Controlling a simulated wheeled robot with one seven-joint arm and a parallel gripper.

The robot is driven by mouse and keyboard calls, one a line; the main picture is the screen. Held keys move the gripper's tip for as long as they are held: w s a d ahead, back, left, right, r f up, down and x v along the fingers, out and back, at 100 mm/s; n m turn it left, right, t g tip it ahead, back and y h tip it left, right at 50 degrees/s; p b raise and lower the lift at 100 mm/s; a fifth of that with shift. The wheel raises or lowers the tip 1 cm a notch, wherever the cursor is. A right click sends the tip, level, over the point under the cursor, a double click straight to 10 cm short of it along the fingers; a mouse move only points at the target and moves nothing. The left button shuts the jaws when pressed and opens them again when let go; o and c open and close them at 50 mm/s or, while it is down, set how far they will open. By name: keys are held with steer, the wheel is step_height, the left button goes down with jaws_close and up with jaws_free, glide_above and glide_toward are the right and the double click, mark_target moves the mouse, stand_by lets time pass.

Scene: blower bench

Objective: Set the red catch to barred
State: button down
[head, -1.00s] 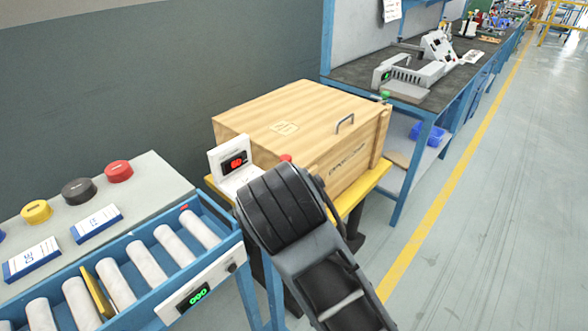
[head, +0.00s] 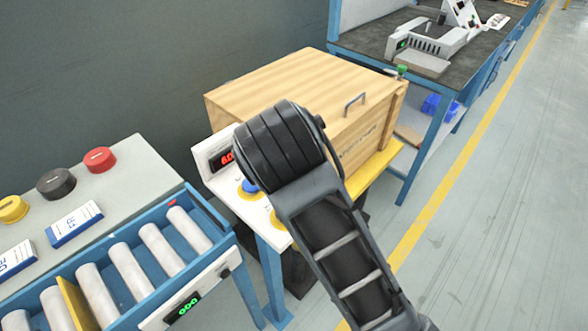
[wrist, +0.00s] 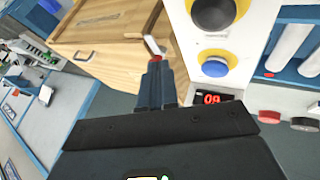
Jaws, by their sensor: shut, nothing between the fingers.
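My gripper (wrist: 155,64) is shut and empty in the wrist view. Its dark fingertips are beside a small pale and reddish lever-like piece (wrist: 154,46) at the edge of the wooden crate (wrist: 110,32). This may be the red catch; its setting is not clear, and I cannot tell if the fingertips touch it. In the head view my arm covers this spot near the crate (head: 290,85), so neither the fingers nor the catch show there.
A white panel beside the crate carries a red-digit display (head: 222,158), a blue button (head: 250,187) and a black knob (wrist: 213,12). A blue roller conveyor (head: 125,265) stands at left. The floor at right (head: 490,220) is clear.

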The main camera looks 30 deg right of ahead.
steer(key=x, duration=1)
